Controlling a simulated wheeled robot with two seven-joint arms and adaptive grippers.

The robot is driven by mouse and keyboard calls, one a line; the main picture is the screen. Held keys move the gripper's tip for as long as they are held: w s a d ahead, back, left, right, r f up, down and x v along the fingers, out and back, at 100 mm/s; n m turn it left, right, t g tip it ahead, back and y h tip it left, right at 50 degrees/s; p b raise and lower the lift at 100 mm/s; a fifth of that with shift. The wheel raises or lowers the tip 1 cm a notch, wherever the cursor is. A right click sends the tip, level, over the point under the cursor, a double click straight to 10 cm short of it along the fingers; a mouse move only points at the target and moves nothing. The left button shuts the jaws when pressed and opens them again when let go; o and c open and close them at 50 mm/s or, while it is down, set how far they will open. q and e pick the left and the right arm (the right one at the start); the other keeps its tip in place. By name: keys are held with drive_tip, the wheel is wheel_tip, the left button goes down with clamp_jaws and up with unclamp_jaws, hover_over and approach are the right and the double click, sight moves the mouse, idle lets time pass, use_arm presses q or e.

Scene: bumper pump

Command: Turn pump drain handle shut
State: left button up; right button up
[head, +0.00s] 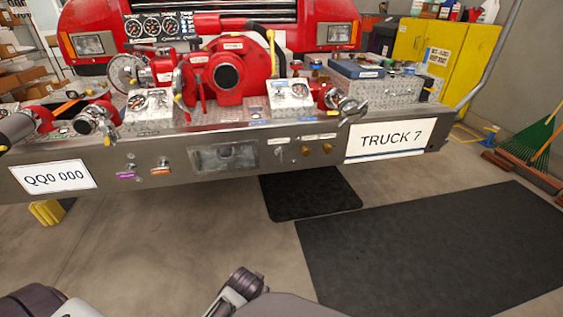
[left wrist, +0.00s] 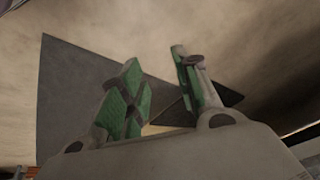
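The red pump (head: 228,72) sits on the metal bumper of the truck. On the bumper's front face are two small knobs, one with a purple tag (head: 127,175) and one with an orange tag (head: 161,171). A small metal fitting (head: 280,153) and two brass fittings (head: 316,149) are further right. The labels are too small to read, so I cannot tell which part is the drain handle. My left gripper (left wrist: 156,60) is open and empty in the left wrist view, with green finger pads, and touches nothing. My right gripper is not in view.
Hose outlets (head: 96,120) stick out at the bumper's left, and another (head: 340,102) at its right. A dark mat (head: 430,255) covers the floor at right, with a smaller mat (head: 310,193) under the bumper. A yellow cabinet (head: 480,55) stands behind. The floor before the bumper is clear.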

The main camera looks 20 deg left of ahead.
use_arm(q)
drive_tip(key=w+a+r+n+t+y+b, duration=0.3)
drive_tip(key=w+r, duration=0.1)
drive_tip(key=w, duration=0.6)
drive_tip(key=w+a+r+n+t+y+b, duration=0.25)
drive_tip(key=w+r, duration=0.25)
drive_tip(key=w, duration=0.5)
drive_tip(key=w+d+r+n+t+y, duration=0.1)
drive_tip(key=w+r+t, duration=0.1)
drive_tip(key=w+r, duration=0.5)
drive_tip(key=w+d+r+n+t+y+b, duration=0.1)
drive_tip(key=w+d+r+t+y, duration=0.1)
drive_tip(key=w+r, duration=0.5)
drive_tip(key=shift+w+t, duration=0.75)
drive_tip(key=shift+w, duration=0.4)
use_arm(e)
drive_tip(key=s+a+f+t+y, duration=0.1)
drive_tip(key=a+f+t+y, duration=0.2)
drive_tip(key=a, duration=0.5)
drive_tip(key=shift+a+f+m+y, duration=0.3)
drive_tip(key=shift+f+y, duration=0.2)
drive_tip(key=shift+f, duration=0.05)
use_arm(q)
drive_tip(key=shift+r, duration=0.1)
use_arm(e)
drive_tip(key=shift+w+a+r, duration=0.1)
